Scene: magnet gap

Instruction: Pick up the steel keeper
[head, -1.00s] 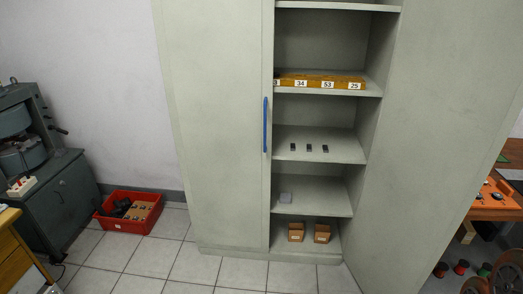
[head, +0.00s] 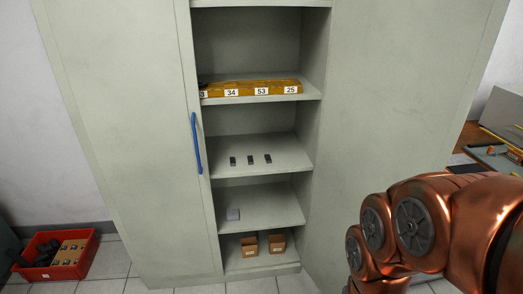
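Three small dark bars stand apart in a row on a middle shelf of the open cabinet: a left bar (head: 233,161), a middle bar (head: 250,160) and a right bar (head: 268,158). My copper-coloured arm fills the lower right of the view. My gripper is outside the frame.
The grey cabinet's left door (head: 120,150) with a blue handle (head: 196,143) is shut; its right door (head: 400,90) stands open. Small brown boxes (head: 249,246) stand at the bottom. A red crate (head: 69,271) is on the floor.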

